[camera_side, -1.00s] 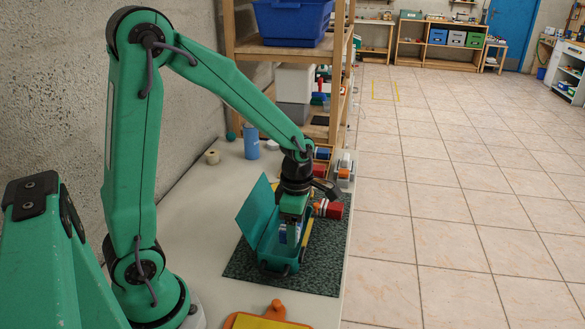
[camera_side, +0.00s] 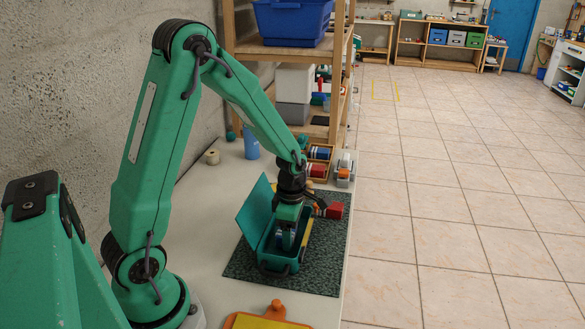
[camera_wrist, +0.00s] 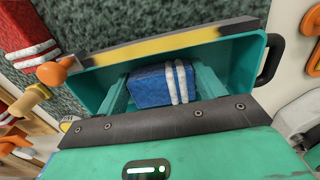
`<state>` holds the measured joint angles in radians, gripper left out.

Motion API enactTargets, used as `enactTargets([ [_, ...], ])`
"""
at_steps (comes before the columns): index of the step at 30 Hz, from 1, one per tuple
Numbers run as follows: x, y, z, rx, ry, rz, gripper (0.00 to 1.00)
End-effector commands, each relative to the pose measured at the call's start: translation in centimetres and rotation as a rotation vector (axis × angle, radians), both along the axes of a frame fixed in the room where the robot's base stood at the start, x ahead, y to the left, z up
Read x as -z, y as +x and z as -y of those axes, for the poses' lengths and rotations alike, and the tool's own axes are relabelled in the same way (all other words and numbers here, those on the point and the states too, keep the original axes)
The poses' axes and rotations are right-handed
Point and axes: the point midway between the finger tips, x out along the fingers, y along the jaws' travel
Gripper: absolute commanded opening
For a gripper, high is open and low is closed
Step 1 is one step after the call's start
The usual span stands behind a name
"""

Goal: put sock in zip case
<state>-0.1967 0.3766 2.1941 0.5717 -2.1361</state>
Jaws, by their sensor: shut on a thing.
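The teal zip case (camera_side: 278,262) stands on the dark patterned mat with its lid (camera_side: 256,212) raised on the left. My gripper (camera_side: 286,238) points down into the case. In the wrist view my gripper (camera_wrist: 162,84) is shut on a blue sock (camera_wrist: 150,88) with white stripes, one teal finger on each side. The sock is inside the case opening, between its walls (camera_wrist: 245,60); whether it touches the floor of the case is hidden. In the side view the fingers and case wall mostly cover the sock.
A red sock-like roll (camera_side: 333,210) with a white band lies right of the case, also in the wrist view (camera_wrist: 28,38). Red and blue rolls (camera_side: 317,170) sit in a wooden tray behind. An orange-and-yellow item (camera_side: 265,319) lies at the front.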

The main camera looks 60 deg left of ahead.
Motion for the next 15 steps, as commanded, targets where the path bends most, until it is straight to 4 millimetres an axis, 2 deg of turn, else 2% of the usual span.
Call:
enactTargets([
  [4,0.87,-0.02,0.01,0.000,0.000,0.000,0.47],
  [15,1.09,-0.02,0.01,0.000,0.000,0.000,0.47],
])
